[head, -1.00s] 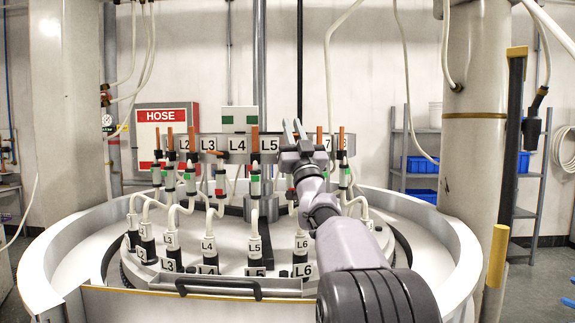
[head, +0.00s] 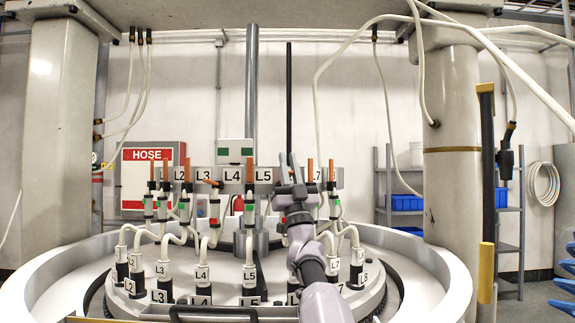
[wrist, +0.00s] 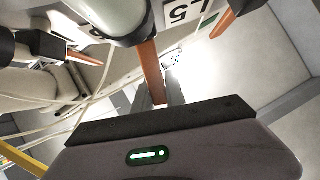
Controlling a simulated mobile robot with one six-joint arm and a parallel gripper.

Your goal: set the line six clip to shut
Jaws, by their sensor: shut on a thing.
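My gripper (head: 290,168) is raised in front of the clip rail, between the L5 label (head: 263,175) and the L7 label. In the wrist view, an orange lever (wrist: 150,65) comes down between my gripper's dark fingers (wrist: 157,95), which are shut on it. From its place along the row, this is the line six clip lever. The white clip body (wrist: 112,15) shows above it in the wrist view. In the head view my gripper and wrist hide this clip, so its colour band cannot be read.
Neighbouring clips stand close on both sides, with orange levers such as the one at L5 (head: 249,174). The L4 lever (head: 208,182) is tilted, over a red band. White hoses and numbered fittings crowd the round machine (head: 445,275) below.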

